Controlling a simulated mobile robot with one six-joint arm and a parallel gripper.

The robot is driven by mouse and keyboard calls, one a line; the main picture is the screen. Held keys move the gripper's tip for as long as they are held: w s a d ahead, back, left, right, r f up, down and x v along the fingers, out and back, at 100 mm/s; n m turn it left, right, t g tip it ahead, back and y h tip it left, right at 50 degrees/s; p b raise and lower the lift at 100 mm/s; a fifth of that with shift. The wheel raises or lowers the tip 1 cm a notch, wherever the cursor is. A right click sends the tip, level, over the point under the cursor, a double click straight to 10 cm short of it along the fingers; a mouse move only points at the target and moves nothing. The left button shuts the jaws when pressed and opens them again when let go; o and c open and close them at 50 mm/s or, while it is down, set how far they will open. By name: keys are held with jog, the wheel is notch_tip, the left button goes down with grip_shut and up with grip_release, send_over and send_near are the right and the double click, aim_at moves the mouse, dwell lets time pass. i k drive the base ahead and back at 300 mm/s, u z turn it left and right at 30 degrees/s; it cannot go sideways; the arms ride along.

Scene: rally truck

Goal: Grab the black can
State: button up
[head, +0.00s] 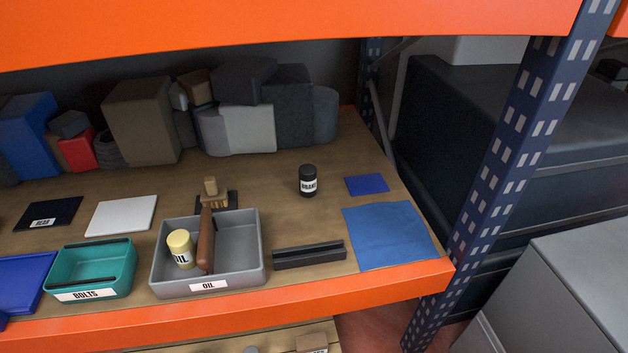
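The black can (308,181) stands upright on the wooden shelf, right of centre in the head view. It has a white label with dark lettering that looks like "BRAKE". Nothing touches it, and its front and top are in plain sight. My gripper does not show in this view.
A grey OIL bin (255,250) with a cream can (180,248), a black slotted block (309,255) and a blue cloth (390,237) lie nearer the front edge. A small blue pad (367,184) lies right of the can. An orange beam (250,30) crosses above; a blue post (500,150) stands right.

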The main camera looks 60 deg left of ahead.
aim_at(307, 173)
jog(key=u, duration=0.4)
jog(key=i, duration=0.15)
jog(key=z, duration=0.05)
jog(key=k, duration=0.2)
jog(key=u, duration=3.55)
jog(key=k, duration=0.3)
jog(key=u, duration=0.25)
